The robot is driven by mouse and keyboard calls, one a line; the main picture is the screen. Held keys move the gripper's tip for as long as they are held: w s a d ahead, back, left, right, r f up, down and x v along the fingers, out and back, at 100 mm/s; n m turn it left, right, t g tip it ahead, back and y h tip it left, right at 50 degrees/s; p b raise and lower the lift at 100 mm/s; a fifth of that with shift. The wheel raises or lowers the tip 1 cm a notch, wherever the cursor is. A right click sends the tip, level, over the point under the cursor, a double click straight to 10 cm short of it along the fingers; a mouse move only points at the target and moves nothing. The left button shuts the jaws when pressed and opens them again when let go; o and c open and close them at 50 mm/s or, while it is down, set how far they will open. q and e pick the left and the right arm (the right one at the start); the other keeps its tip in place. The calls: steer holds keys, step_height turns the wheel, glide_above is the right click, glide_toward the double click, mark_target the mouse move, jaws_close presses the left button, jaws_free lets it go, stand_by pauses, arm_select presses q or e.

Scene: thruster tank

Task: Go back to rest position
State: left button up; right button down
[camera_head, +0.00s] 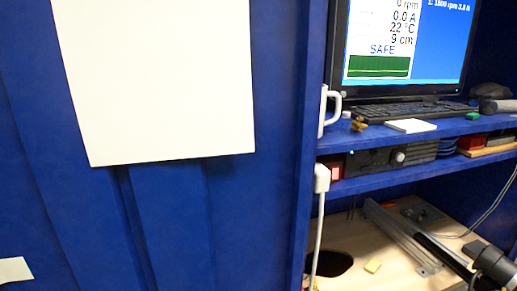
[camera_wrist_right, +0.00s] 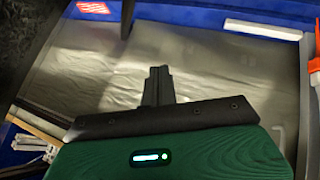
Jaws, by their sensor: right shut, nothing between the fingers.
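My right gripper (camera_wrist_right: 158,72) shows in the right wrist view with its dark fingers together and nothing between them. It is over a greyish, creased, shiny surface (camera_wrist_right: 215,75). I cannot tell whether it touches that surface. My left gripper is in neither view. The head view shows no gripper that I can make out.
A blue panel (camera_head: 275,200) with a white sheet (camera_head: 160,80) fills the head view's left. At right are a monitor (camera_head: 410,40), a keyboard (camera_head: 415,110) and a wooden lower board (camera_head: 395,280). The wrist view shows a white bar (camera_wrist_right: 262,29) and an orange object (camera_wrist_right: 314,65).

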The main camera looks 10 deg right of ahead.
steer(key=s+a+f+g+y, duration=0.1)
steer(key=s+a+f, duration=0.5)
steer(key=s, duration=0.6)
steer(key=s+a+f+g+y, duration=0.1)
steer(key=s+a+f+g, duration=0.2)
steer(key=s+a+f, duration=0.3)
steer(key=s+a+f+m+g, duration=0.1)
steer(key=s+a+f, duration=0.5)
steer(key=s+a, duration=0.6)
steer(key=s+g, duration=0.1)
steer(key=s, duration=0.5)
steer(key=shift+s+a+g+y, duration=0.15)
steer(key=shift+a+g+y, duration=0.2)
steer(key=shift+g+y, duration=0.05)
